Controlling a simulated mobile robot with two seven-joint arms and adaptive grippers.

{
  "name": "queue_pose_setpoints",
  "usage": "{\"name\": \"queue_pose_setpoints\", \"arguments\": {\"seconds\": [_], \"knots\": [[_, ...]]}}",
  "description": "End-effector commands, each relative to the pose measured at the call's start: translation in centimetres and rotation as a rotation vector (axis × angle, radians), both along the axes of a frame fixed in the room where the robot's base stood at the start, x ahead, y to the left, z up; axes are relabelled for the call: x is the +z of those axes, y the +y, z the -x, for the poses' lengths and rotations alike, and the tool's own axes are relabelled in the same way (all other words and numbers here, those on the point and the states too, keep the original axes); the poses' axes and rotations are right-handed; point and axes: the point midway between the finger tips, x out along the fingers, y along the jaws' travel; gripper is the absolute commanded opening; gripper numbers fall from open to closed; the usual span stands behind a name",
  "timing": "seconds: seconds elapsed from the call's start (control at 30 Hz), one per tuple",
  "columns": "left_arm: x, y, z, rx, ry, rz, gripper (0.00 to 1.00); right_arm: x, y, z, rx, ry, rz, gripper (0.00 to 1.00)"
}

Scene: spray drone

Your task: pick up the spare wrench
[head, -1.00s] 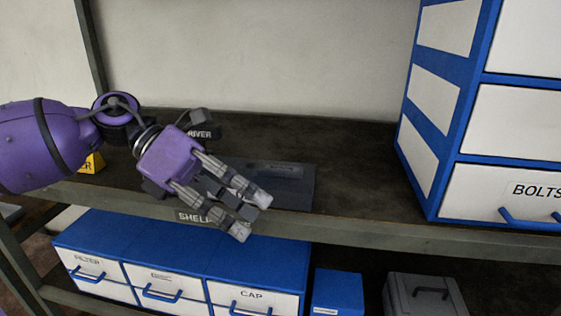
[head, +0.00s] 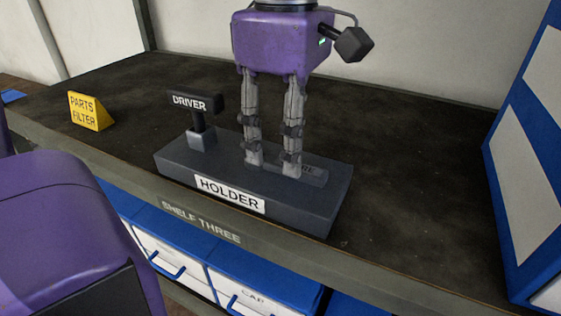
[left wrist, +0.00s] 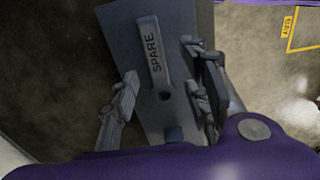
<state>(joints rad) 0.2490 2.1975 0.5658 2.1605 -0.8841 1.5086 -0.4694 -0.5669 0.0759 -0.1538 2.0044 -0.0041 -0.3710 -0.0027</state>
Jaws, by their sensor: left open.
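The spare wrench is a flat grey bar marked SPARE (left wrist: 151,55), lying on the dark grey holder (left wrist: 113,22) in the left wrist view. In the head view the wrench (head: 312,173) is partly hidden behind my fingers, and the holder (head: 330,207) stands near the shelf's front edge. My left gripper (head: 273,167) points straight down over the holder, with its fingers open. In the left wrist view the fingers of my left gripper (left wrist: 162,70) are spread on either side of the wrench, with nothing held. Whether the tips touch the holder, I cannot tell. My right gripper is not in view.
A black driver (head: 195,103) stands upright in the holder, left of my fingers. A yellow PARTS FILTER sign (head: 90,110) sits further left. A blue and white cabinet (head: 530,150) stands at the right. The shelf (head: 410,190) between holder and cabinet is clear. Blue bins (head: 265,280) are below.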

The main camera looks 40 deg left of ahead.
Motion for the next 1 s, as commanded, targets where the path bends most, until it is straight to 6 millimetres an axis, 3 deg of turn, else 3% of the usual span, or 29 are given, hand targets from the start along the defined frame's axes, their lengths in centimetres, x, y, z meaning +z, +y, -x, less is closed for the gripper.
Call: {"name": "queue_pose_setpoints", "arguments": {"seconds": [0.2, 0.47, 0.8, 1.0], "knots": [[-2.6, -0.2, -0.1, 0.001, 0.002, 0.001, 0.43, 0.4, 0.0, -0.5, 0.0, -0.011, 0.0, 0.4], [-2.8, -0.2, -0.2, 0.001, 0.0, 0.002, 0.43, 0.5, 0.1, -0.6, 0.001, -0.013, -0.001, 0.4], [-2.8, -0.2, -0.2, 0.002, 0.0, 0.002, 0.0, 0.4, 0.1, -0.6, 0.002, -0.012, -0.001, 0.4], [-2.8, -0.2, -0.2, 0.001, -0.002, 0.003, 0.0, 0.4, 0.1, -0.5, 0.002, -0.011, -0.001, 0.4]]}}
